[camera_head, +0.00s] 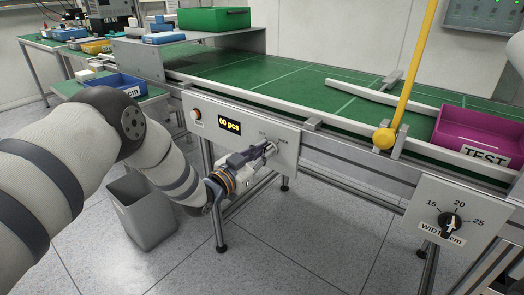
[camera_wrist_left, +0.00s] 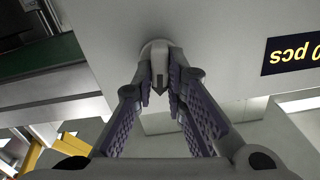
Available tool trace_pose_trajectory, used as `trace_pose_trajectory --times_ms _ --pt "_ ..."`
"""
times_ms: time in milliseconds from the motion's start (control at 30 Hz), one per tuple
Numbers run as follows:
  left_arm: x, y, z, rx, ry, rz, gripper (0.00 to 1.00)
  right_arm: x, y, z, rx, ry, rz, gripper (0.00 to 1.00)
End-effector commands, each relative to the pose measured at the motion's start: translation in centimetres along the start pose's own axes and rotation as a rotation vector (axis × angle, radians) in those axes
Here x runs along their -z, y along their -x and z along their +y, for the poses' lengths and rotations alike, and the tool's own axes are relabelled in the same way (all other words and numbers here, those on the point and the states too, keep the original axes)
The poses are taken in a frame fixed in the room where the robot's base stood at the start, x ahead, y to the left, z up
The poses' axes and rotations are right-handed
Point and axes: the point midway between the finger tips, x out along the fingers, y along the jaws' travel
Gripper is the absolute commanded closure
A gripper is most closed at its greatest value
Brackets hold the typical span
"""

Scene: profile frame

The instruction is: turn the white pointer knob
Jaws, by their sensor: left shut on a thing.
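The white pointer knob (camera_wrist_left: 158,58) sits on the pale control panel (camera_head: 228,118). It shows between the fingers in the left wrist view, its tapered pointer towards the bottom of that picture. My left gripper (camera_head: 268,150) is at the panel's right part, its fingers shut on the knob from both sides; the gripper also shows in the left wrist view (camera_wrist_left: 164,80). In the head view the fingers hide most of the knob, and the small labels around it are too small to read. My right gripper is not in view.
A black width knob (camera_head: 451,224) is at the right. A yellow post (camera_head: 411,75) and magenta TEST crate (camera_head: 480,130) stand at the green conveyor (camera_head: 270,78). A grey bin (camera_head: 146,219) is below.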

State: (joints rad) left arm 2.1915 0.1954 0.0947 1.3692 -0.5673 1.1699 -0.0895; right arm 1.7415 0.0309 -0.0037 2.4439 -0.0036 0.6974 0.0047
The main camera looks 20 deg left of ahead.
Motion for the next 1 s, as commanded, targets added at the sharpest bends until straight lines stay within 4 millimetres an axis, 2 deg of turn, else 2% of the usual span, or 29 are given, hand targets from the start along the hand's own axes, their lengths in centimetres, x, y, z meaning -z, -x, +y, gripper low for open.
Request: trace_pose_trajectory --times_ms 500,1000 --pt "0.0 0.0 0.3 -0.002 -0.399 -0.001 1.0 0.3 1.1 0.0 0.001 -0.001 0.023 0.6" --pt "-0.2 0.0 0.3 -0.002 -0.529 -0.002 1.0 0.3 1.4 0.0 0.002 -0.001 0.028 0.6"
